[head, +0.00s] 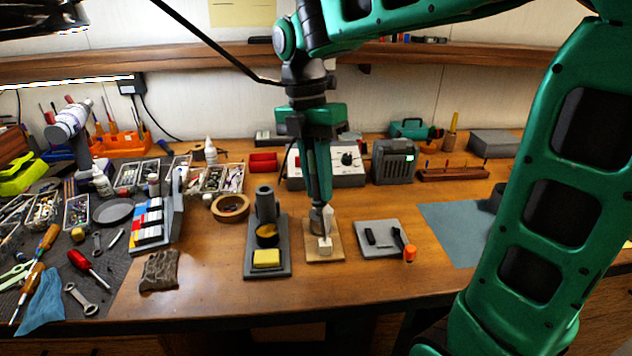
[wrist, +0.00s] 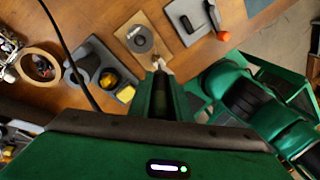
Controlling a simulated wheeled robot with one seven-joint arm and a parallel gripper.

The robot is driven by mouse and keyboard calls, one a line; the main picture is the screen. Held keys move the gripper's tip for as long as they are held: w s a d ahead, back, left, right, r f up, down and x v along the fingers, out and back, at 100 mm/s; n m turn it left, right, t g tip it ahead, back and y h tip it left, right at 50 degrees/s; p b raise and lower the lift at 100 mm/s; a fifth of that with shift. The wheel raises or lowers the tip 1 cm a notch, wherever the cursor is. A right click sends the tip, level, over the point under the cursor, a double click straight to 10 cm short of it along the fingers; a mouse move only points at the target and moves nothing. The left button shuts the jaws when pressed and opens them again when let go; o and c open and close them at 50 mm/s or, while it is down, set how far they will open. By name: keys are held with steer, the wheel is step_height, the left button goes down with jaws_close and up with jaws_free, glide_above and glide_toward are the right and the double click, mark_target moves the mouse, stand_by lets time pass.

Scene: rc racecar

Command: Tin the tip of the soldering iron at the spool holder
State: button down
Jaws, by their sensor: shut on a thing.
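The spool holder is a light wooden board (head: 338,254) with a grey spool (head: 316,218) and a small whitish block (head: 325,244) at its front. In the wrist view the spool (wrist: 139,39) lies just beyond my fingers. My gripper (head: 321,199) points down over the board and is shut on what appears to be the soldering iron, mostly hidden between the fingers. In the wrist view my gripper (wrist: 160,85) reaches toward the whitish block (wrist: 161,64). I cannot tell whether the iron's tip touches the solder. The iron stand (head: 281,225) is left of the board.
The stand carries a yellow sponge (head: 267,257). A grey plate (head: 373,250) with small black parts and an orange-capped item (head: 410,252) lies right of the board. A tape roll (head: 230,207) sits left. A control box (head: 348,165) stands behind. A black cable (head: 215,42) slants toward my wrist.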

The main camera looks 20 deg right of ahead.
steer(key=shift+s+v, duration=0.2)
steer(key=shift+v, duration=0.8)
steer(key=shift+s+v, duration=0.25)
steer(key=shift+v, duration=0.75)
steer(key=shift+s+v, duration=0.2)
steer(key=shift+v, duration=0.75)
steer(key=shift+s+d+r, duration=0.1)
steer(key=shift+d+r, duration=0.05)
steer(key=shift+d, duration=0.05)
